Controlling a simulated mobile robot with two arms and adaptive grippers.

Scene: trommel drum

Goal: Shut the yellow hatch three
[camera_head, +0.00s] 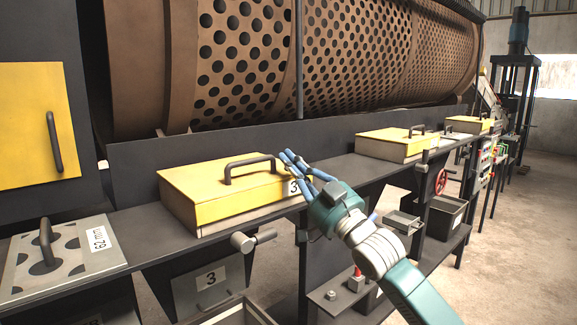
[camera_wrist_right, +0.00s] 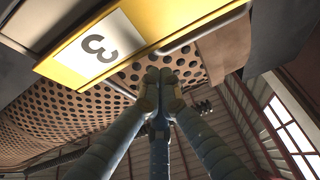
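The yellow hatch three (camera_head: 210,191) is a flat yellow lid on a pale box, with a dark bar handle (camera_head: 249,162) on top and a "3" label on its right end. The lid looks level on the box in the head view. My right gripper (camera_head: 288,156) is at the right end of the hatch, beside the label and the handle's right end. In the right wrist view, its fingertips (camera_wrist_right: 161,76) come together below the yellow edge, with nothing seen between them. The "3" label (camera_wrist_right: 100,44) shows there too. Contact with the hatch cannot be told. My left gripper is out of view.
A perforated drum (camera_head: 330,50) lies behind the dark ledge (camera_head: 150,228). More yellow hatches (camera_head: 392,140) stand farther right along it. A grey plate labelled 62 mm (camera_head: 78,262) lies at the left. A knob (camera_head: 250,240) sticks out below hatch three. Open floor lies at the right.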

